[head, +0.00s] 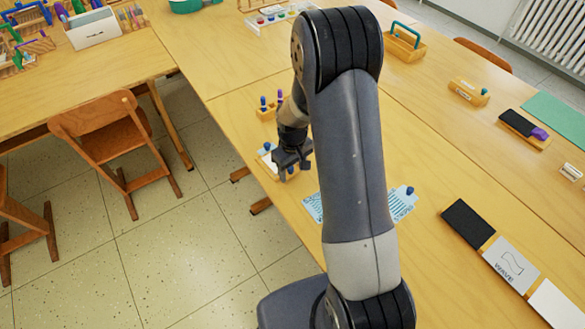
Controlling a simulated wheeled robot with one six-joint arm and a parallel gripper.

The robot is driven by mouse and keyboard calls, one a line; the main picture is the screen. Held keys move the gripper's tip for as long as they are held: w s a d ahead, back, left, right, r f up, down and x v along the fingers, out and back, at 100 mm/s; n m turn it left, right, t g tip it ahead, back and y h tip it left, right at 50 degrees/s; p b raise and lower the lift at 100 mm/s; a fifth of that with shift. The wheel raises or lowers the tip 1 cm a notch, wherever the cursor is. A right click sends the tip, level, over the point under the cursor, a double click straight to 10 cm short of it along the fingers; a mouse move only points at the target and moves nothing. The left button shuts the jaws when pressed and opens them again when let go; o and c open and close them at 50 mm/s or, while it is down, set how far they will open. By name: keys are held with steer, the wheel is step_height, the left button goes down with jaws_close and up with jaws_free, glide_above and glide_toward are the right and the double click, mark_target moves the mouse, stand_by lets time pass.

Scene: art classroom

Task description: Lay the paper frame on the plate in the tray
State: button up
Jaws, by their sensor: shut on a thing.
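My gripper (292,160) is at the table's left edge, partly beside my arm link. It is closed over the small wooden tray (260,163). A pale plate (270,165) shows in the tray, and a blue knob (267,147) stands at its far side. The paper frame is hard to make out. It is small and mostly hidden at the jaws, so I cannot tell whether it touches the plate.
A blue-patterned sheet (401,203) lies behind my arm, with a blue knob (410,190) on it. A wooden holder with blue and purple pieces (265,112) stands just beyond the tray. A black plate (467,223) and a WAVE card (510,264) lie at right.

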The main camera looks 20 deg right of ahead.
stand_by(0.8)
steer(key=o, duration=1)
steer(key=shift+o, duration=0.3)
steer(key=shift+o, duration=1.1)
steer(key=shift+r, duration=0.1)
steer(key=shift+r+p, duration=1.8)
steer(key=shift+r, duration=1.05)
